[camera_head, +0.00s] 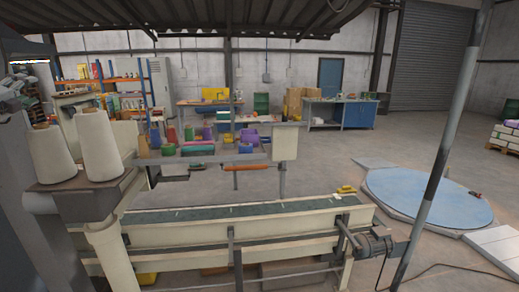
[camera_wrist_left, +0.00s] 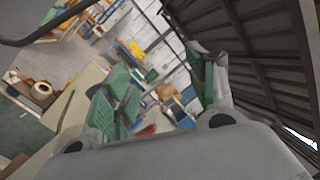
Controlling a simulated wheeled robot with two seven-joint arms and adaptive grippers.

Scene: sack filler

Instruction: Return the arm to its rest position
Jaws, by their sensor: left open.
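My left gripper (camera_head: 16,84) is raised at the far left edge of the head view, above and behind the thread cones. Only a small grey part of it shows there. In the left wrist view my left gripper (camera_wrist_left: 163,88) has its two green-padded fingers spread well apart. Nothing is held between them, and the background shows through the gap. The wrist is tilted, so the room appears slanted. My right gripper is in neither view.
Two white thread cones (camera_head: 98,145) stand on a brown holder at left. A cream conveyor (camera_head: 180,237) with a dark belt crosses the front, with a motor (camera_head: 375,244) at its right end. A slanted grey pole (camera_head: 440,160) rises at right. A blue turntable (camera_head: 428,197) lies beyond.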

